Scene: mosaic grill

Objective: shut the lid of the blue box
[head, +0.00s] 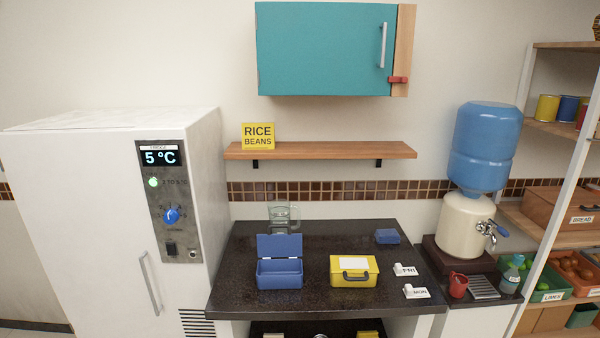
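The blue box (280,275) stands on the dark countertop, left of the middle. Its lid (279,247) is raised, standing roughly upright at the back edge of the box. The inside is mostly hidden by the front wall; I cannot tell whether it holds anything. My gripper is not in the head view.
A yellow box (354,271) stands shut to the right of the blue box. A small blue item (387,236) and tags marked FRI (405,270) and MON (416,292) lie further right. A wooden shelf (330,151) hangs above.

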